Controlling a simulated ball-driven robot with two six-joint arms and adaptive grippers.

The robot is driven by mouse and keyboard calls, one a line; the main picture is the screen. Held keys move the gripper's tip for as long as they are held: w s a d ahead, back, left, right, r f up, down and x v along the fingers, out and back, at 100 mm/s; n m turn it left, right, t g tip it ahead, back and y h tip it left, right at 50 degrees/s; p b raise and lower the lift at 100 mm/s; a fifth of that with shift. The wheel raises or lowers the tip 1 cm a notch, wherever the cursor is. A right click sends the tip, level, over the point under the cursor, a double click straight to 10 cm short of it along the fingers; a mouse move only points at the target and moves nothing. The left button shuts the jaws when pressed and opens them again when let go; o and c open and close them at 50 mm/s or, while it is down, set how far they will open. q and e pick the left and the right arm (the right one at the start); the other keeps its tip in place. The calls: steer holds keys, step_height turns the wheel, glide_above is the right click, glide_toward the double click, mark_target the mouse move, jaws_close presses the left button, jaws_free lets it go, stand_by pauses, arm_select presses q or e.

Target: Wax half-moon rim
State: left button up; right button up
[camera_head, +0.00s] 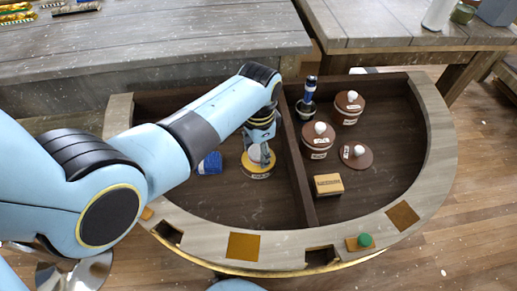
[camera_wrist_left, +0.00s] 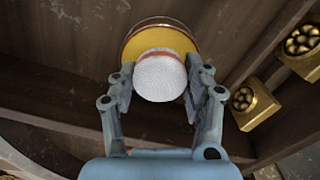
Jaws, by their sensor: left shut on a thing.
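The half-moon rim (camera_head: 437,150) is a pale grey wooden band curving round the dark inside of the console in the head view. A round tin with a yellow-gold edge and label (camera_head: 257,172) stands left of the divider. My left gripper (camera_head: 260,150) is above it, shut on a white knob (camera_wrist_left: 160,77). In the left wrist view the fingers flank the knob, with the gold-edged disc (camera_wrist_left: 160,38) behind it. Whether the disc is lifted, I cannot tell. My right gripper is not in view.
Brown knobbed jars (camera_head: 318,146), a dark blue-topped bottle (camera_head: 307,98) and a small tan box (camera_head: 328,184) stand right of the divider (camera_head: 295,165). A blue cloth-like item (camera_head: 209,163) lies left of the tin. A green-topped block (camera_head: 364,240) sits on the front rim.

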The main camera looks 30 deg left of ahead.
arm_select(q)
steer(key=shift+f, duration=0.15)
stand_by(1.4)
steer(key=shift+s, duration=0.1)
step_height(320, 180, up, 2)
steer(key=p, duration=0.3)
step_height(320, 180, up, 5)
steer(key=p, duration=0.5)
steer(key=shift+m, duration=0.3)
stand_by(1.4)
